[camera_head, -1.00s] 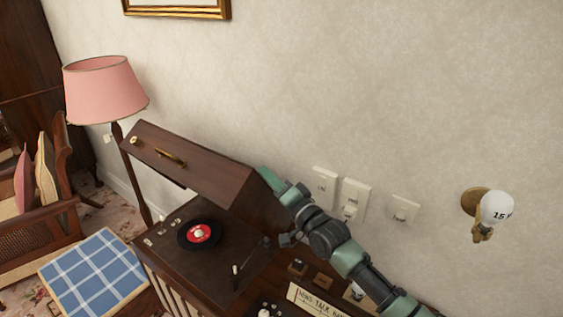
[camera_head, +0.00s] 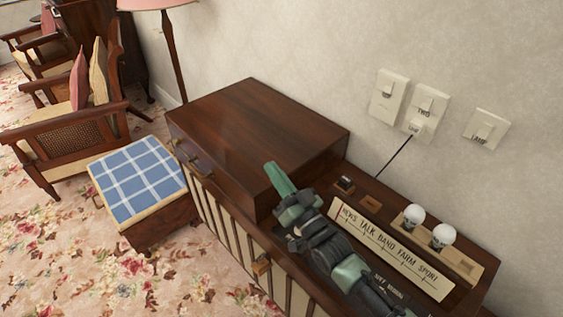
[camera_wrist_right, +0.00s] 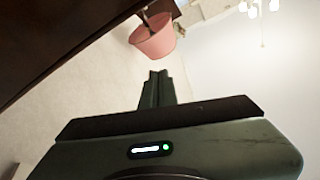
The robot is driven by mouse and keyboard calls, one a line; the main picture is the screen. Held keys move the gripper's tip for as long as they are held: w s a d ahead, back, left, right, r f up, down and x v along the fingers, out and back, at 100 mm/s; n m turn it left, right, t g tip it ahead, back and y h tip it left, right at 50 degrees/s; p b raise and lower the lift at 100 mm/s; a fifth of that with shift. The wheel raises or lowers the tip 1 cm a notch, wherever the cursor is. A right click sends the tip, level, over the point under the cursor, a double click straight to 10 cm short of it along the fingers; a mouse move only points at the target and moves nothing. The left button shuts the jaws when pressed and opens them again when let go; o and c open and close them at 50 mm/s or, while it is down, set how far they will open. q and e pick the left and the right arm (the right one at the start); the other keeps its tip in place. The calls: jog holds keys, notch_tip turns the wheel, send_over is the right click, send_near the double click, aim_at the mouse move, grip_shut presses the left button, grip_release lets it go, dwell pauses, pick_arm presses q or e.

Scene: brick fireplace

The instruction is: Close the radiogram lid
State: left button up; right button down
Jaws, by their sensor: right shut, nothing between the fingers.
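The radiogram lid (camera_head: 262,128) is a dark brown wooden box cover. In the head view it lies level and down on the radiogram cabinet (camera_head: 232,219), and the turntable is hidden under it. My right gripper (camera_head: 277,174) is shut and empty, its green fingers at the lid's near right edge. I cannot tell whether they touch it. In the right wrist view the shut fingers (camera_wrist_right: 157,84) point away from the camera, and a dark wooden surface fills the upper left. My left gripper is not in view.
The dial panel (camera_head: 388,250), two bulbs (camera_head: 414,215) and a small switch lie right of the lid. Wall switches (camera_head: 426,107) are behind. A stool with a blue checked top (camera_head: 139,178) stands left, near an armchair (camera_head: 75,120). Flowered carpet is open in front.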

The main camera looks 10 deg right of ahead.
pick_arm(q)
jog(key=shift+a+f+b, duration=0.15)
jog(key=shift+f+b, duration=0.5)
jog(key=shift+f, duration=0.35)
pick_arm(e)
jog(key=shift+s+a+f, duration=0.1)
jog(key=shift+a+f, duration=0.1)
jog(key=shift+f, duration=1.3)
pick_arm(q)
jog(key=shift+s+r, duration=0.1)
pick_arm(e)
jog(key=shift+r, duration=0.1)
